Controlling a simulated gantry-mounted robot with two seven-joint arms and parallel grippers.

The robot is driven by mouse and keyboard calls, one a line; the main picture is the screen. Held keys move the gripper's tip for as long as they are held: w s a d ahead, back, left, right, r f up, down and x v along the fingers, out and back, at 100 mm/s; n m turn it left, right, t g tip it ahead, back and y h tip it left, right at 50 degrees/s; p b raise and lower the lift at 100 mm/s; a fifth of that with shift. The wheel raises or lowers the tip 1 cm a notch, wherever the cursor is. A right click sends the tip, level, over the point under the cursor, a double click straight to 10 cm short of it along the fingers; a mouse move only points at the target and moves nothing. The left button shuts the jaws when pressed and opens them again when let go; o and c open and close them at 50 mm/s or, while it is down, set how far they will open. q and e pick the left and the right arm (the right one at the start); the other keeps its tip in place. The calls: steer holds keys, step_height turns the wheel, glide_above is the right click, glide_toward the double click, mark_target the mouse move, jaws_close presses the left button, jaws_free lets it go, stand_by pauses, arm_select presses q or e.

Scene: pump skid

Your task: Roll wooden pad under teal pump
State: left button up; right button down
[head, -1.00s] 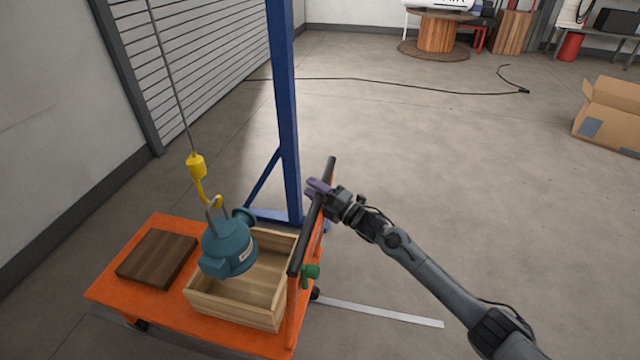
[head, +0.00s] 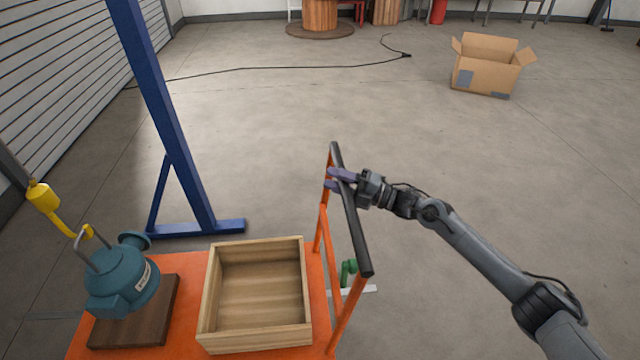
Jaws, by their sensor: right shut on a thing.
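The teal pump (head: 122,282) hangs from a yellow hook (head: 44,200) at the lower left. The dark wooden pad (head: 140,330) lies on the orange cart (head: 190,292). In the picture the pump now stands over the pad, overlapping its upper left part; I cannot tell whether they touch. My right gripper (head: 335,180) is shut on the cart's black push handle (head: 356,225), near its far end. My left gripper is not in view.
An open wooden crate (head: 306,290) sits on the cart, right of the pad. A blue gantry post (head: 165,110) with a foot (head: 225,228) stands just behind the cart. A cable (head: 300,68) and cardboard box (head: 484,70) lie farther off.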

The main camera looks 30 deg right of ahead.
steer(key=d, duration=0.1)
steer(key=s+d, duration=0.1)
steer(key=d, duration=0.1)
steer(key=s+d, duration=0.1)
steer(key=d, duration=0.1)
steer(key=shift+s, duration=0.15)
steer(key=c, duration=0.8)
jaws_free()
steer(key=shift+c, duration=0.2)
steer(key=shift+d, duration=0.1)
steer(key=p+v, duration=0.1)
steer(key=v, duration=0.9)
steer(key=shift+s+d, duration=0.2)
steer(key=shift+d, duration=0.1)
